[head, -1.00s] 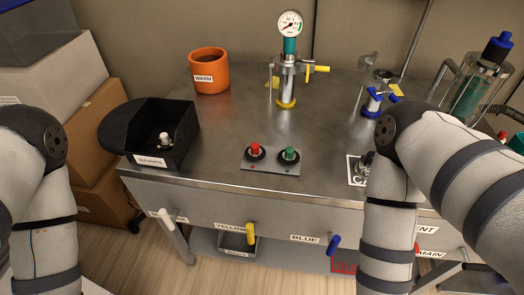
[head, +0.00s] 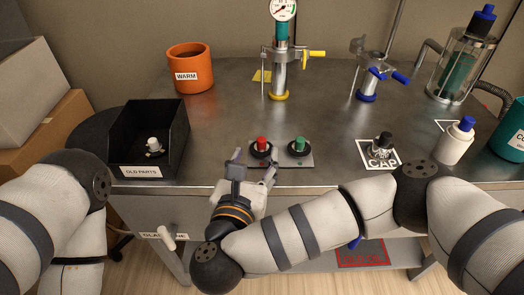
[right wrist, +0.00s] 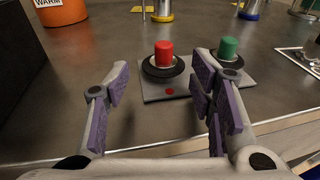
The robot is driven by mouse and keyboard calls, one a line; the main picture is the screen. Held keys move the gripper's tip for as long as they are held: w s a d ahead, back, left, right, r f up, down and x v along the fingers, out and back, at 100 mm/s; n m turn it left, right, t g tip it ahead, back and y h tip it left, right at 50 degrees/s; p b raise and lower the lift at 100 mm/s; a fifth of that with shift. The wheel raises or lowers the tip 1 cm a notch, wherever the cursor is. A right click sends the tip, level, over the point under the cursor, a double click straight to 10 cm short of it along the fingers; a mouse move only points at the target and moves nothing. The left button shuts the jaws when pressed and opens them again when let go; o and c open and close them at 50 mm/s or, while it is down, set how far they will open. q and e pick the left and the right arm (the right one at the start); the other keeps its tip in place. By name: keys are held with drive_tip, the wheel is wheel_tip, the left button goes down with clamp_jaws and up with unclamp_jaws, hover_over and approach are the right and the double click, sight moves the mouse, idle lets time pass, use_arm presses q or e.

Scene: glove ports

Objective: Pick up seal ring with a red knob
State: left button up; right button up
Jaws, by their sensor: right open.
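The seal ring with a red knob (head: 261,148) sits on the left side of a small grey plate on the table; its black ring surrounds the knob's base. It also shows between my fingers in the right wrist view (right wrist: 163,59). A ring with a green knob (head: 299,147) sits beside it on the right (right wrist: 228,55). My right gripper (head: 253,172) is open and empty at the table's front edge, a little short of the red-knob ring; its fingers (right wrist: 160,95) do not touch it. My left gripper is out of view; only my left arm shows.
A black OLD PARTS bin (head: 178,130) with a white-knob part stands left. An orange WARM pot (head: 190,72) is behind it. A black-knob part (head: 382,143) sits on the CAP mark. A white bottle with a blue cap (head: 454,142) stands right.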

sight(261, 140)
drive_tip(key=w, duration=0.1)
drive_tip(key=w+d+r, duration=0.1)
drive_tip(key=shift+w+r+p, duration=0.2)
drive_tip(key=shift+w+p, duration=0.1)
drive_tip(key=shift+w, duration=0.1)
drive_tip(key=x, duration=0.2)
drive_tip(key=shift+w+d+f, duration=0.1)
drive_tip(key=shift+w+f, duration=0.05)
drive_tip(key=shift+w, duration=0.25)
clamp_jaws()
